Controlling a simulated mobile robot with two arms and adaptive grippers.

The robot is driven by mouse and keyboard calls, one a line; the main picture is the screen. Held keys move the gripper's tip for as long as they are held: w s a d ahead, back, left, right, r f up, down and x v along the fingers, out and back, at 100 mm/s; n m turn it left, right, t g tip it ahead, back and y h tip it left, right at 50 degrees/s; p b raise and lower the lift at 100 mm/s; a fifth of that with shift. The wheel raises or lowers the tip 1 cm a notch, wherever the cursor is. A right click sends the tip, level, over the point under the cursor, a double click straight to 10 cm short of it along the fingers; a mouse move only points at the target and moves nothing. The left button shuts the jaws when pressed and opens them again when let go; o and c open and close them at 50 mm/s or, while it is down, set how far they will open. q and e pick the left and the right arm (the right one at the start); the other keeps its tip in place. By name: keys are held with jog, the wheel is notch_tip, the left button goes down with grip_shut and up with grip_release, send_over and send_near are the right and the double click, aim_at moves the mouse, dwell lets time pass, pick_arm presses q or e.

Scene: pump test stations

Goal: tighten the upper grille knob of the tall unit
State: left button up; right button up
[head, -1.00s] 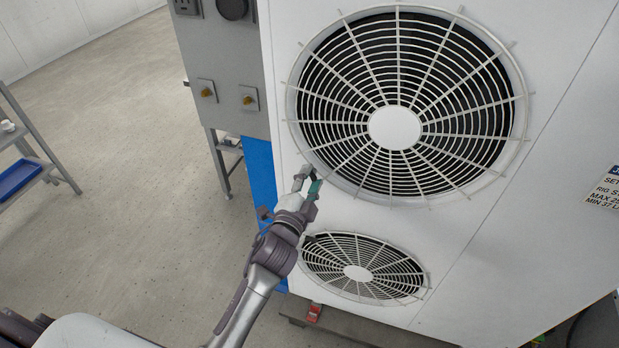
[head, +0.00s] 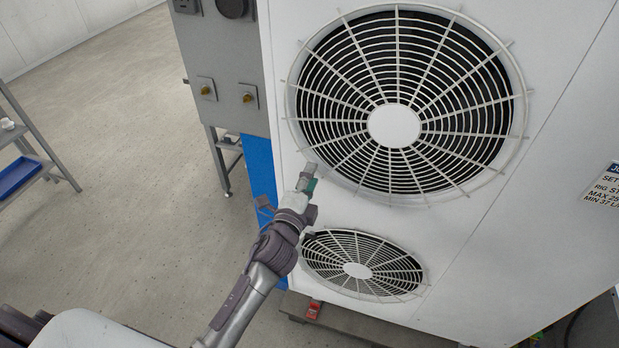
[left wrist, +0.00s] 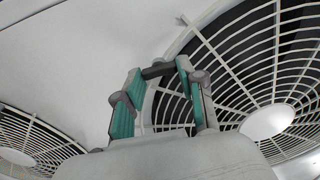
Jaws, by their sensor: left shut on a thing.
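The tall white unit (head: 470,235) has a large upper grille (head: 395,126) and a smaller-looking lower grille (head: 357,270). My left gripper (head: 308,178) is at the lower left rim of the upper grille, its fingers closed together. In the left wrist view, its teal-padded fingers (left wrist: 158,80) are shut on a small dark grey piece (left wrist: 158,70) between their tips, which I take to be the upper grille knob. The fingers largely hide the knob in the head view, and its exact seating against the rim cannot be told. My right gripper is not in view.
A grey cabinet (head: 226,60) with two brass fittings stands left of the unit, with a blue panel (head: 261,170) below. A shelf with a blue tray (head: 17,176) is at the far left. A red object (head: 313,309) lies under the unit. The floor at left is clear.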

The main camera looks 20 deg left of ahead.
pick_arm(q)
jog(key=o, duration=1.1)
jog(key=shift+o, duration=0.2)
jog(key=s, duration=1.2)
jog(key=shift+a, duration=0.2)
